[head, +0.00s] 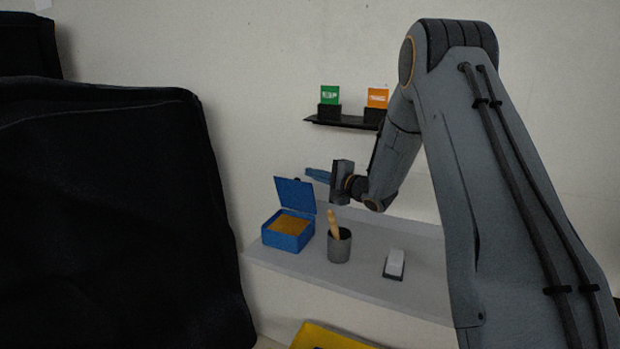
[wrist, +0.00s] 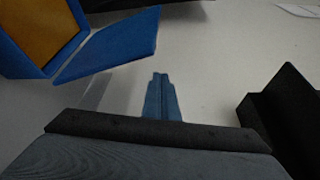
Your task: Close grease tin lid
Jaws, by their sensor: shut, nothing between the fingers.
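The grease tin (head: 287,238) is a blue box with yellow-brown grease inside, on the left part of the grey shelf. Its blue lid (head: 295,194) stands open, tilted up from the tin's back edge. In the wrist view the tin (wrist: 22,60) is at the upper left, with the lid (wrist: 110,45) beside it. My gripper (head: 309,173) has blue fingers and is shut and empty. It is near the wall, just above and right of the lid's top edge, apart from it as far as I can tell. In the wrist view the closed fingertips (wrist: 160,76) lie right of and below the lid.
A grey cup (head: 339,247) with a wooden-handled tool (head: 333,223) stands right of the tin. A white and dark block (head: 394,264) lies further right on the grey shelf (head: 350,283). A black upper shelf (head: 345,123) holds green and orange cards. Black covered carts (head: 110,220) fill the left.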

